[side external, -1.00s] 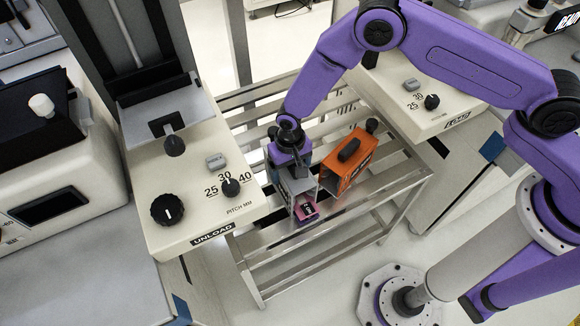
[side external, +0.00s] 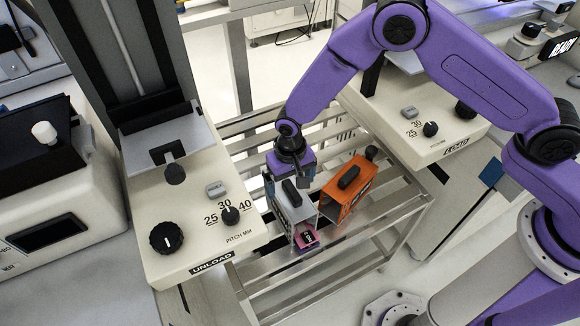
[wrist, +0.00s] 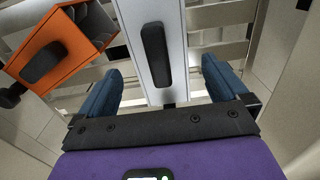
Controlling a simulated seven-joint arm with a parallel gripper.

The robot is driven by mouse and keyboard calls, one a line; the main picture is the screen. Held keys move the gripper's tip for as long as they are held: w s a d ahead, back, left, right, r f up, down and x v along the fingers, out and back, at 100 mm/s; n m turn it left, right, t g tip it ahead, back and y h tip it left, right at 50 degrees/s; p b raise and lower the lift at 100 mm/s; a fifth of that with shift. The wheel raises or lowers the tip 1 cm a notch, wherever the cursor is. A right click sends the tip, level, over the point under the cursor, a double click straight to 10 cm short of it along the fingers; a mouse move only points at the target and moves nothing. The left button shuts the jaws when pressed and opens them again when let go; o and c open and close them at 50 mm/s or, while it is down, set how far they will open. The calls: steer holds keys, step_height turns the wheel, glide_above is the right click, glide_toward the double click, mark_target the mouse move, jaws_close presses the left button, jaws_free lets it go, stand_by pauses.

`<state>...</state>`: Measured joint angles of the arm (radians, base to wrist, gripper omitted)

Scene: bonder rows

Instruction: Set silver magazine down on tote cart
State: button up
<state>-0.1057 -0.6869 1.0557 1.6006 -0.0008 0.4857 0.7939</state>
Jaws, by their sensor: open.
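The silver magazine (side external: 283,212) stands on the slatted tote cart (side external: 262,266), a black handle on its top and a pink piece at its near end. It also shows in the wrist view (wrist: 177,25), with its handle (wrist: 155,55) facing the camera. My gripper (side external: 290,172) is just above the magazine. In the wrist view my gripper's (wrist: 163,85) two blue fingers are spread apart, one on each side of the magazine's end, with gaps between. Nothing is held. The magazine's underside is hidden.
An orange magazine (side external: 347,190) with a black handle stands on the cart just right of the silver one; it also shows in the wrist view (wrist: 62,50). The unload station (side external: 190,205) borders the cart on the left, the load station (side external: 420,110) on the right. Front slats are bare.

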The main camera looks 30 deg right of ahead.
steer(key=shift+r, duration=2.8)
steer(key=shift+r, duration=0.1)
steer(key=s+d+r+n, duration=0.6)
steer(key=s+d+r, duration=0.55)
steer(key=r, duration=0.35)
steer(key=s+d+r+n, duration=0.2)
steer(key=s+d+n, duration=0.1)
steer(key=s+d, duration=0.4)
steer(key=s+d+r+n, duration=0.2)
steer(key=s+d+n, duration=0.1)
steer(key=s+d, duration=0.4)
steer(key=shift+s+r+n, duration=0.3)
steer(key=shift+s+r, duration=0.05)
